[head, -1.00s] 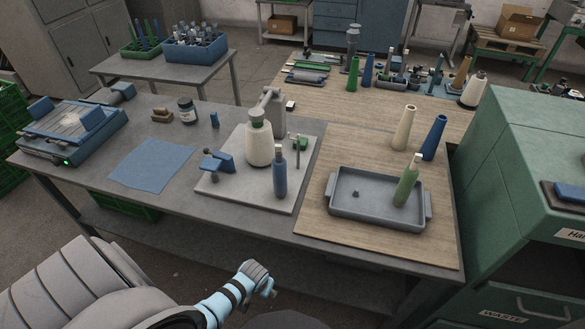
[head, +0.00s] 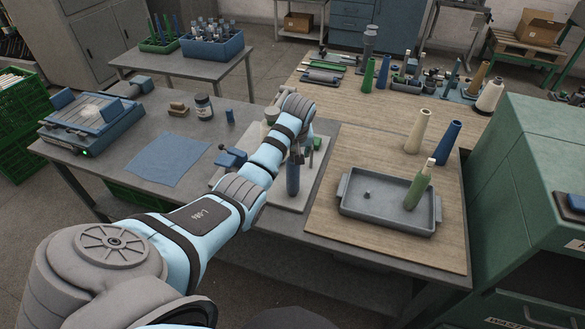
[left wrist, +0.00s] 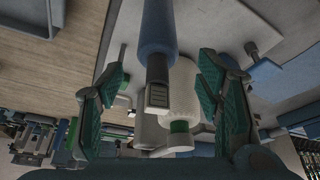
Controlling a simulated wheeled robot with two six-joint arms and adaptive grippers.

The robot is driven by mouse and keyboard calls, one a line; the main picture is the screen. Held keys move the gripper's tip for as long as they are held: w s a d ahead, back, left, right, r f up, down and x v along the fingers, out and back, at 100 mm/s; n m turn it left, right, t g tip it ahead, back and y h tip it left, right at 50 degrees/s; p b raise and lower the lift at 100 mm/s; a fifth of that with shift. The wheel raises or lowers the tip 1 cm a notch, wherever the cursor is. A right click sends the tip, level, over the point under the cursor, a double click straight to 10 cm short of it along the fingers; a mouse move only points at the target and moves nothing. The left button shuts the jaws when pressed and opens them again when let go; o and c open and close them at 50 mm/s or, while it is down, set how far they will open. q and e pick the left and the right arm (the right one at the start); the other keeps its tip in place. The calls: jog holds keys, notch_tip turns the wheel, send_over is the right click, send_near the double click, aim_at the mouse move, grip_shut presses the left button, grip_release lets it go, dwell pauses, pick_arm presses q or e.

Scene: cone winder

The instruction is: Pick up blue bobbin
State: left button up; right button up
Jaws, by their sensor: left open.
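The blue bobbin (head: 293,178) stands upright on the grey plate (head: 290,203) in the middle of the table. My left gripper (head: 297,152) is at its top, reaching in from above and behind. In the left wrist view the bobbin (left wrist: 157,30) and its dark tip lie between the two green-padded fingers of the left gripper (left wrist: 162,66). The fingers are open, with a gap on each side of the bobbin. My left forearm hides much of the plate in the head view. My right gripper is out of view.
A white yarn cone (left wrist: 185,88) stands close behind the bobbin. A blue clamp (head: 231,158) is left of it. On the right, a grey tray (head: 375,205) holds a green bobbin (head: 418,186); a cream cone (head: 417,131) and blue cone (head: 446,143) stand behind.

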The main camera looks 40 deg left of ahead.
aim_at(293, 174)
pick_arm(q)
jog(key=x, duration=0.3)
jog(key=shift+w+d+f+b, duration=0.1)
jog(key=shift+b, duration=0.2)
jog(key=shift+c, duration=0.6)
jog(key=c, duration=0.9)
